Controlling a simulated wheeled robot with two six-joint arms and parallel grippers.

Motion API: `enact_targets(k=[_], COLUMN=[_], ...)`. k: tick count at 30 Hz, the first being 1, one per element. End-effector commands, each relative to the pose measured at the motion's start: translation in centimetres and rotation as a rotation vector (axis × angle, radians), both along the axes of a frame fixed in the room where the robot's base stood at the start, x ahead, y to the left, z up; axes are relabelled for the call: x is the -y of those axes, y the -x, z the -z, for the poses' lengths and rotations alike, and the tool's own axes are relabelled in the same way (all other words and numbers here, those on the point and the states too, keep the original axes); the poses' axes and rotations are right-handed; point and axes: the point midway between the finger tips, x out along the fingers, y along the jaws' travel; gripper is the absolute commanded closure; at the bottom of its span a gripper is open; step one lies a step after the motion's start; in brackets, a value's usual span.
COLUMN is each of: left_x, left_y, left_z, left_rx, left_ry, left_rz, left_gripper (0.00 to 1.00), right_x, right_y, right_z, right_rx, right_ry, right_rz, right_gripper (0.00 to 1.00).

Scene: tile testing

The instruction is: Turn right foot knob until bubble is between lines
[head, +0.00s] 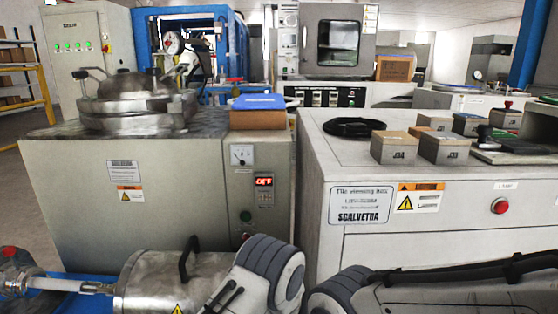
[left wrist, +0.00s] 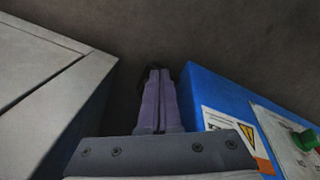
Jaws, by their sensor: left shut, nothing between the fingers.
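I see no bubble level, no lines and no foot knob that I can make out in either view. My left gripper (left wrist: 159,74) shows in the left wrist view, its two purple fingers pressed together with nothing between them. It points into a dark gap between a pale grey cabinet (left wrist: 45,75) on the left and a blue box (left wrist: 222,100) on the right. It touches neither visibly. My right gripper is in neither view. In the head view only parts of my arms show along the bottom edge, without fingers.
The blue box carries a warning label and a panel with a green knob (left wrist: 305,138). In the head view a grey machine with a metal lidded vessel (head: 135,103) stands left, and a tile cabinet (head: 345,245) right. A metal cylinder (head: 155,285) with a black handle lies low left.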

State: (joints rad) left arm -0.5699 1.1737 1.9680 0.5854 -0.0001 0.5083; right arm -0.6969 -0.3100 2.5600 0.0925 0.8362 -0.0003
Motion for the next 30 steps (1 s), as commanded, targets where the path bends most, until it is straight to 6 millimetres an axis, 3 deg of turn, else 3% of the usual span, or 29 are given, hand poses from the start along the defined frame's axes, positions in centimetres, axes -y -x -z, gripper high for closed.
enact_targets(k=[21, 30], left_x=[-0.06, 0.05], left_y=[-0.35, -0.25], left_z=[-0.04, 0.19], left_rx=[0.001, 0.004], left_ry=[-0.001, 0.001], left_rz=[0.000, -0.001], left_gripper=[1.00, 1.00], right_x=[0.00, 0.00], right_y=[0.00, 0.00], right_z=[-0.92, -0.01], right_rx=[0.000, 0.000], right_ry=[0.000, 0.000], right_rz=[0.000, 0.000], right_gripper=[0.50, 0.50])
